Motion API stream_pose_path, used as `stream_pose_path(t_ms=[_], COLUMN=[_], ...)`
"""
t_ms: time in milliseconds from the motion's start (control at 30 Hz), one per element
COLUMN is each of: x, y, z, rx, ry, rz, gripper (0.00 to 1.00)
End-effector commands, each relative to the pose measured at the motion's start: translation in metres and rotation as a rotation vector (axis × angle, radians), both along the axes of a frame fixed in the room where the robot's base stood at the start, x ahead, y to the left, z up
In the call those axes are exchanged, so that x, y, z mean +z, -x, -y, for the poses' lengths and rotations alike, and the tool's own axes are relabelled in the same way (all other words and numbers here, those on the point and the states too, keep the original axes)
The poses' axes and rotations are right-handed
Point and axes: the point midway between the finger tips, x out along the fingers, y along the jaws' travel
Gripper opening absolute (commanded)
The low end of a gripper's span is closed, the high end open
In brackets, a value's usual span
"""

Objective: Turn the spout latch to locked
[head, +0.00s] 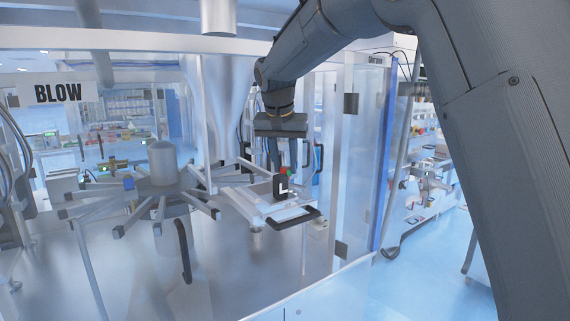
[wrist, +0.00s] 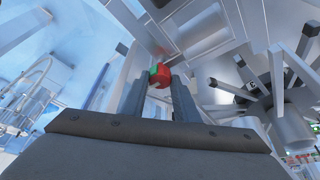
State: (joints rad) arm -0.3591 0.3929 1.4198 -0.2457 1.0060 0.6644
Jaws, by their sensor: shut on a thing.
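The spout latch shows as a small red and green knob (head: 287,172) by a black plate with a white L-shaped mark (head: 281,187), at the front of a pale metal spout assembly. In the wrist view the knob (wrist: 160,76) sits between my two fingertips, red mostly facing me and green at its left. My gripper (head: 279,166) points down from above and is shut on the knob. The fingers hide its sides, and I cannot tell the latch's exact angle.
A rotary carousel with several metal arms (head: 140,207) stands left of the spout. A black handle (head: 294,219) juts out below the latch. A clear guard door (head: 357,160) stands close on the right. A BLOW sign (head: 58,92) hangs at far left.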

Motion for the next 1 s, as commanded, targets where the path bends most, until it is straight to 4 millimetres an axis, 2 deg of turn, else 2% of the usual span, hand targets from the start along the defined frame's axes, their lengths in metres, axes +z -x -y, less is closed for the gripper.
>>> stream_pose_path(t_ms=[167, 200, 300, 667, 1000], x=[0.001, 0.001, 0.001, 0.006, 0.053], y=[0.000, 0.000, 0.000, 0.002, 0.021], z=[0.000, 0.000, 0.000, 0.000, -0.004], rx=[-0.001, -0.001, 0.000, 0.000, 0.001], ry=[-0.001, -0.001, -0.001, -0.001, -0.001], rz=[0.002, 0.002, 0.001, 0.001, 0.003], gripper=[0.05, 0.33, 0.46, 0.46, 0.46])
